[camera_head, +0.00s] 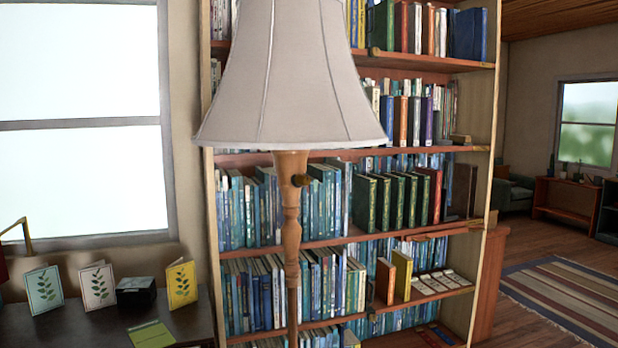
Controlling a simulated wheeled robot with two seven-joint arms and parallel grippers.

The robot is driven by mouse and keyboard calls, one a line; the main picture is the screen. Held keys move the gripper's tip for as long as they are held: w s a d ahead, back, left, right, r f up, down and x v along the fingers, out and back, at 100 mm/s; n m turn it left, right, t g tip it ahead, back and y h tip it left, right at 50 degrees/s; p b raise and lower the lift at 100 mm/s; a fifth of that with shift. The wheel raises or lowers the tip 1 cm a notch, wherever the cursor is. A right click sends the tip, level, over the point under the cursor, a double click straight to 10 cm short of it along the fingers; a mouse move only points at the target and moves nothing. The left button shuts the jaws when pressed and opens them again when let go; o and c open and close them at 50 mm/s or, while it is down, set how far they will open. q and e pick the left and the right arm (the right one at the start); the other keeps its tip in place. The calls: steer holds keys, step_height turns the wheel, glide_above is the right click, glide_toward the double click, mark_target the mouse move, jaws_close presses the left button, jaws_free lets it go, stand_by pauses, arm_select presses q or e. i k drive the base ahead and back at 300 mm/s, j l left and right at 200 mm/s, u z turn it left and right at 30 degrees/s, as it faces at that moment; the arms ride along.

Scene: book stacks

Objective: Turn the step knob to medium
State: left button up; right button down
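A floor lamp stands upright close in front of me, with a grey fabric shade (290,85) and a turned wooden post (291,225). A small dark knob (300,180) sticks out to the right from the post, just below the shade. The knob is small, and I cannot read its setting. No glow shows on the shade. Neither of my grippers is in view.
A tall bookshelf (487,130) full of books stands behind the lamp. A dark table (85,325) with several cards and a small black box (136,291) is at the lower left, under a window. Open floor and a striped rug (565,300) lie at the right.

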mark_target(301, 180)
steer(key=i+l+u, duration=0.1)
steer(key=l, duration=0.4)
steer(key=i+l, duration=0.25)
steer(key=l, duration=0.25)
steer(key=i+l+u, duration=0.15)
steer(key=l, duration=0.35)
steer(key=i+l+u, duration=0.1)
steer(key=l, duration=0.4)
steer(key=i+l+u, duration=0.1)
steer(key=l, duration=0.4)
steer(key=i+l, duration=0.1)
steer(key=l, duration=0.45)
steer(key=i+l+u, duration=0.15)
steer(key=l, duration=0.4)
